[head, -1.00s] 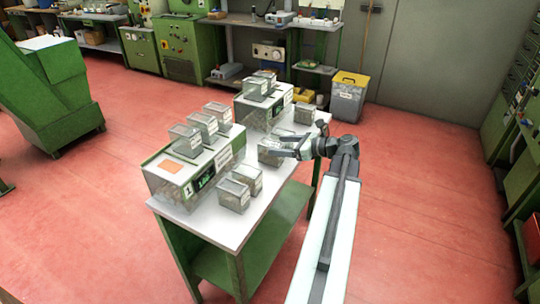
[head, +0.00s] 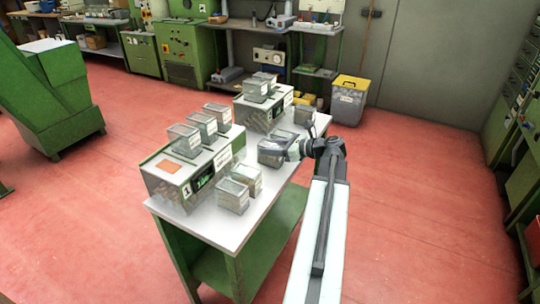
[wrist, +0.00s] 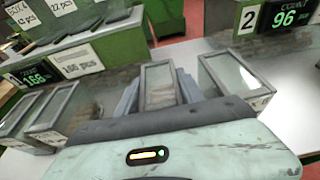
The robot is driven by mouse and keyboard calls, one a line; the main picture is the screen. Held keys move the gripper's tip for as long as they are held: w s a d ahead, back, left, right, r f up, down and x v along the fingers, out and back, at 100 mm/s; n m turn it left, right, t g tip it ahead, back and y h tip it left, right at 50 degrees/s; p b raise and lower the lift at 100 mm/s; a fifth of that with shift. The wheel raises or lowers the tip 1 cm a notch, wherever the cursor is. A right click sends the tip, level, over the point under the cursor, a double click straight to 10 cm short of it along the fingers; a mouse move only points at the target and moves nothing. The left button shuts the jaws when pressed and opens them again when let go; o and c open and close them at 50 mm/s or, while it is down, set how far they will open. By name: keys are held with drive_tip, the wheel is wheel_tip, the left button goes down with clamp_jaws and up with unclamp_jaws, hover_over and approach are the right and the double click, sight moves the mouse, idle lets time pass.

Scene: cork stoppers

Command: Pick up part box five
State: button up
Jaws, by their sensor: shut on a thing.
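My gripper (head: 286,150) is at the right edge of the white table. Its fingers are shut on a clear, grey-rimmed part box (head: 271,152).
The white table (head: 215,222) carries two counting scales, the near one (head: 180,172) marked 1 and the far one (head: 262,112), with boxes on top. Red floor right of the table is clear.

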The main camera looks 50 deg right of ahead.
drive_tip(key=shift+r, duration=0.1)
drive_tip(key=shift+r+p, duration=0.3)
drive_tip(key=shift+p, duration=0.1)
wheel_tip(320, 180, up, 3)
drive_tip(key=p, duration=0.3)
drive_tip(key=s+d+r+p, duration=0.1)
drive_tip(key=s, duration=1.5)
